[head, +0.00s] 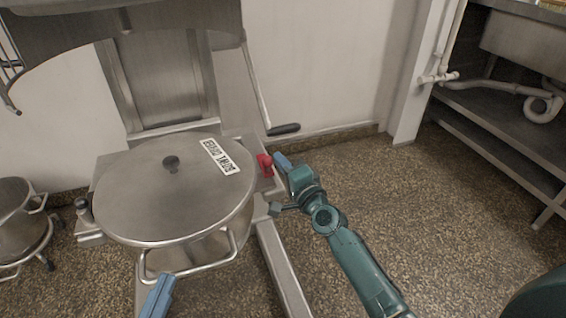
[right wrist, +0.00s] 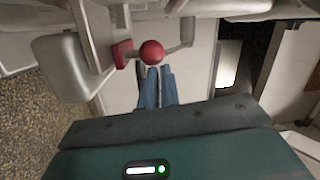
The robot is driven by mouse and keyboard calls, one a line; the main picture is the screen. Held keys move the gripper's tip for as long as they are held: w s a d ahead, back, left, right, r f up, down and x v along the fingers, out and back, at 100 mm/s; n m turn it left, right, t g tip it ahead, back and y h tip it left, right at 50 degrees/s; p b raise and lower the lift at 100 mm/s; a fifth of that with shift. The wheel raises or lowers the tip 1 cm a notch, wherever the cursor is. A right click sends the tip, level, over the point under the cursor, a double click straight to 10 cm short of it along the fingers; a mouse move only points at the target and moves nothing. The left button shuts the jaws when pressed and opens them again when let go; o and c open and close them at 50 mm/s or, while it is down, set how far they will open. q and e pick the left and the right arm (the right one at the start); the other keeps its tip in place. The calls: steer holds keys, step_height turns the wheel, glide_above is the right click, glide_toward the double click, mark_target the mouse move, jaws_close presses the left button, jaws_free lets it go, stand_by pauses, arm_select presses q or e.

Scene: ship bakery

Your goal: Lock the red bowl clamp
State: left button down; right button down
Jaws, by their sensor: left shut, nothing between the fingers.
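The red bowl clamp (head: 265,165) sits on the right side of the bowl's mount, beside the lidded steel bowl (head: 193,243). In the right wrist view its red ball knob (right wrist: 152,52) and a red block (right wrist: 121,53) show on a grey metal bracket. My right gripper (head: 283,161) is just right of the clamp. In the right wrist view its blue fingers (right wrist: 155,88) lie close together, their tips just below the knob; contact is unclear. My left gripper (head: 159,294) is shut and empty in front of the bowl's handle.
A lid (head: 140,205) with a label covers the bowl. A black-gripped lever (head: 284,129) stands behind the clamp. A smaller pot (head: 18,225) is at the left. A steel sink unit (head: 510,120) is at the right. The floor between is clear.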

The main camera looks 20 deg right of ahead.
steer(key=shift+s+a+f+y, duration=0.15)
steer(key=shift+s+a, duration=0.05)
steer(key=shift+a, duration=0.35)
steer(key=shift+s+a+f+y, duration=0.15)
steer(key=shift+a, duration=0.35)
steer(key=d+r+p+v, duration=0.1)
steer(key=v, duration=1.2)
steer(key=shift+w+d, duration=0.15)
steer(key=shift+d, duration=0.15)
steer(key=shift+f, duration=0.15)
